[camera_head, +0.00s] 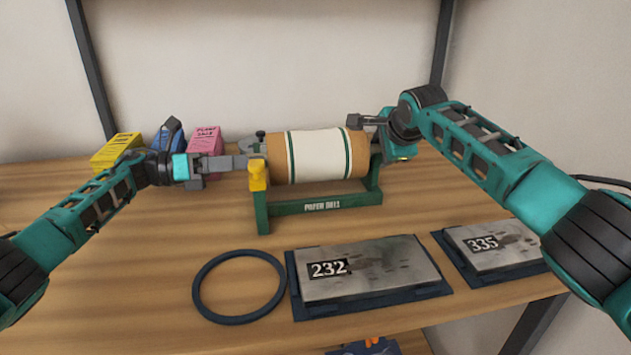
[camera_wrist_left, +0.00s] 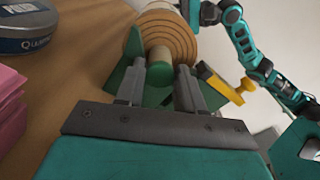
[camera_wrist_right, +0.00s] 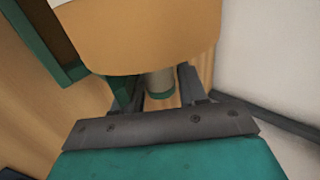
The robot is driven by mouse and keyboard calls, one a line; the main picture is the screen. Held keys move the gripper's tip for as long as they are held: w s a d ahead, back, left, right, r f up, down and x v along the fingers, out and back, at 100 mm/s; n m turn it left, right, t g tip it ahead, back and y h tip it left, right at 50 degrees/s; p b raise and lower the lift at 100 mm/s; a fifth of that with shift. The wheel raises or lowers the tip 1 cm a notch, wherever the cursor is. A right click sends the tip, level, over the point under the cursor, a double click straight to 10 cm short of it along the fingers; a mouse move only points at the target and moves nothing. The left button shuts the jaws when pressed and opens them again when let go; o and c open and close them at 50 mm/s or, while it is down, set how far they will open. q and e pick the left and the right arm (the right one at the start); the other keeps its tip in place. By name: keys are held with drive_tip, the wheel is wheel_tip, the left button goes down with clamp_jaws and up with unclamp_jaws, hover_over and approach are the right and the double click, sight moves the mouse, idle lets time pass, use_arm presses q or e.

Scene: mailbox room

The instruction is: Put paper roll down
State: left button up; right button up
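The paper roll (camera_head: 317,156) is tan with a white band edged in green. It lies level across the green holder (camera_head: 326,206), between its two uprights; I cannot tell whether its axle rests fully in them. My left gripper (camera_head: 252,161) is at the left end. In the left wrist view its fingers (camera_wrist_left: 160,85) stand close on both sides of the green-tipped axle end. My right gripper (camera_head: 372,150) is at the right end. In the right wrist view its fingers (camera_wrist_right: 158,85) flank the other axle end closely. A yellow latch (camera_head: 257,175) stands on the left upright.
Yellow (camera_head: 116,150), blue (camera_head: 167,137) and pink (camera_head: 205,140) boxes stand behind my left arm. In front lie a dark ring (camera_head: 239,318) and plates marked 232 (camera_head: 385,272) and 335 (camera_head: 500,255). A round tin (camera_wrist_left: 37,28) is near the left gripper.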

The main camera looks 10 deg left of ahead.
use_arm(q)
drive_tip(key=o, duration=0.3)
drive_tip(key=shift+r, duration=0.1)
use_arm(e)
drive_tip(key=o, duration=0.3)
use_arm(q)
drive_tip(key=o, duration=0.8)
drive_tip(key=v, duration=1.2)
use_arm(e)
drive_tip(key=shift+o, duration=0.6)
drive_tip(key=o, duration=0.3)
drive_tip(key=shift+r, duration=0.1)
